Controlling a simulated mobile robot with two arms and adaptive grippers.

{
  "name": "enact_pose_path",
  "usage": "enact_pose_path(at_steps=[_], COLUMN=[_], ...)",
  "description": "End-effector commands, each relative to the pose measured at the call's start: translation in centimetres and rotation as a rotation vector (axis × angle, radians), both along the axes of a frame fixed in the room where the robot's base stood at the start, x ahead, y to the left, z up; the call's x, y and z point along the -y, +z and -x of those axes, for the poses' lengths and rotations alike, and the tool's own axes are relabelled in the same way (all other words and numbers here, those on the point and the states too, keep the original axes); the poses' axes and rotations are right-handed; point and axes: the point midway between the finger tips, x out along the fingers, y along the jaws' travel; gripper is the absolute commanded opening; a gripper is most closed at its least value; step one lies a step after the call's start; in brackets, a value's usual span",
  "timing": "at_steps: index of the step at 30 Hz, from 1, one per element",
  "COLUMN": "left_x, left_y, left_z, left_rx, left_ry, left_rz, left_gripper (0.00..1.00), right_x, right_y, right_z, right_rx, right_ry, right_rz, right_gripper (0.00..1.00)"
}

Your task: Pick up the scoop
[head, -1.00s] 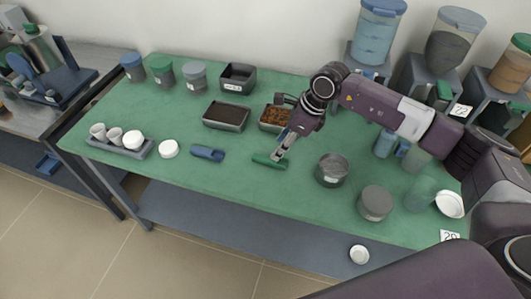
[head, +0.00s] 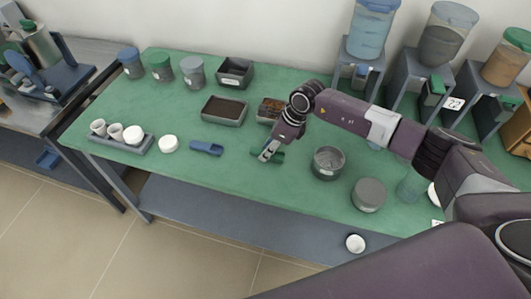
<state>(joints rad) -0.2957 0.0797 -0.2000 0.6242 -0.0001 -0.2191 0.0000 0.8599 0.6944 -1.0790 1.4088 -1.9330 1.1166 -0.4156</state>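A green scoop (head: 279,157) lies on the green table top (head: 310,205), near the table's front middle. My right gripper (head: 267,154) reaches down over it from the upper right. Its fingertips are at the scoop and hide part of it. Whether they are open or closed on it is too small to tell. A blue scoop (head: 206,148) lies to the left on the table, with nothing touching it. My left gripper is not in view.
Dark trays (head: 224,110) stand behind the scoops. A round grey container (head: 328,163) and a lidded jar (head: 369,194) stand to the right. A grey rack with white cups (head: 121,143) is at left. Dispensers (head: 440,45) stand at the back right.

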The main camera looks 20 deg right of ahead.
Motion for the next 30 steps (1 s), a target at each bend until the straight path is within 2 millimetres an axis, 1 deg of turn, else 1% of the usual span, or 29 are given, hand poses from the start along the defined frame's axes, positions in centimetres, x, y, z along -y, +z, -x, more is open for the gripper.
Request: enact_pose_path(at_steps=[1, 5, 13, 17, 20, 23, 26, 30], left_x=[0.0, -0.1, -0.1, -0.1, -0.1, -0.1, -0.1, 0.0], left_y=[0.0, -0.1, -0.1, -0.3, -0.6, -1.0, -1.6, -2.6], left_z=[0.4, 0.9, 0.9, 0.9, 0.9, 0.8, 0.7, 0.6], left_rx=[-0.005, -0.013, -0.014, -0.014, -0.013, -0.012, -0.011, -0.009], left_ry=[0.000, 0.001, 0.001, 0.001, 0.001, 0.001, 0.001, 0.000], left_rz=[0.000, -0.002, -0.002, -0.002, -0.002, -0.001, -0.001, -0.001], left_gripper=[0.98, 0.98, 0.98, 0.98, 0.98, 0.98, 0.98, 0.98], right_x=[0.0, 0.0, 0.0, 0.0, 0.0, 0.0, 0.0, 0.0], right_y=[0.0, 0.0, 0.2, 0.8, 2.0, 3.7, 6.2, 10.4], right_z=[0.0, 0.0, 0.0, -0.1, -0.2, -0.2, -0.2, -0.2], right_rx=[0.000, 0.000, 0.001, 0.002, 0.005, 0.007, 0.009, 0.009], right_ry=[0.000, 0.000, 0.000, 0.000, 0.001, 0.000, 0.001, 0.000], right_rz=[0.000, 0.000, 0.000, -0.001, -0.001, 0.000, 0.000, -0.001], right_gripper=[0.17, 0.03, 0.02, 0.02, 0.02, 0.02, 0.02, 0.02])
